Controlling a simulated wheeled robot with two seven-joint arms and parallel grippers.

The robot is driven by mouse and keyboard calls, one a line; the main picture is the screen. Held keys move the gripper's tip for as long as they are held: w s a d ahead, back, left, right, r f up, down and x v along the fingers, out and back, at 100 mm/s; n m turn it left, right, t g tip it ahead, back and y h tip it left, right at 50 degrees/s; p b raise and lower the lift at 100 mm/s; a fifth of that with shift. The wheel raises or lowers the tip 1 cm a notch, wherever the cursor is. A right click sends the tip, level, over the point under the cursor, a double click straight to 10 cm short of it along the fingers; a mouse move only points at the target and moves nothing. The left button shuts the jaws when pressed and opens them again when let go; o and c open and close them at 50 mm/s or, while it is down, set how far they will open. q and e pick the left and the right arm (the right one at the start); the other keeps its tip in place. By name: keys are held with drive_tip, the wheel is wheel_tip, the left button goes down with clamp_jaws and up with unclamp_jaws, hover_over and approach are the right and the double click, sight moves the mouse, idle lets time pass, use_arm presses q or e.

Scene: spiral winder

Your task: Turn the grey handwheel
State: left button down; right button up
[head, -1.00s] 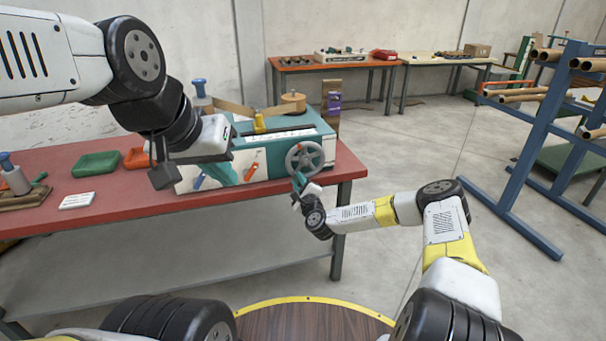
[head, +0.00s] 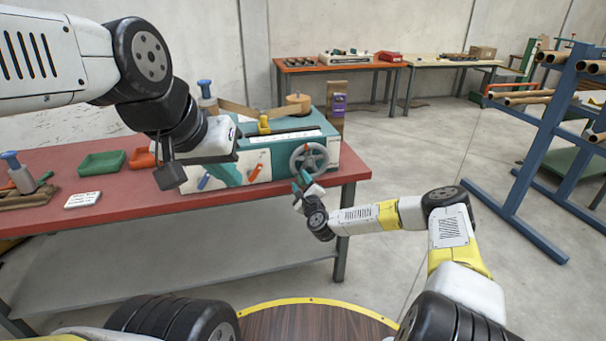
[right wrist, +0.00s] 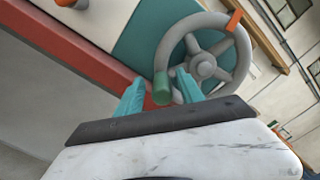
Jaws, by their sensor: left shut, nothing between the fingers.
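The grey handwheel (head: 309,159) is on the right end of the front of the teal and white winder (head: 270,155), on the red bench. In the right wrist view the handwheel (right wrist: 204,65) shows its spokes, an orange mark on the rim and a green handle (right wrist: 161,88). My right gripper (head: 299,182) is at the lower left of the wheel. In the wrist view its two teal fingers (right wrist: 160,80) are apart, with the green handle showing between them; contact cannot be told. My left gripper (head: 228,175) is shut and empty in front of the winder's left part.
The red bench (head: 130,193) carries a green tray (head: 101,163), an orange tray (head: 143,159) and a white card (head: 82,200) at left. A blue rack (head: 535,150) with cardboard tubes stands at right. The floor between bench and rack is clear.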

drive_tip(key=shift+d, duration=0.1)
drive_tip(key=v, duration=0.7)
drive_tip(key=shift+s, duration=0.35)
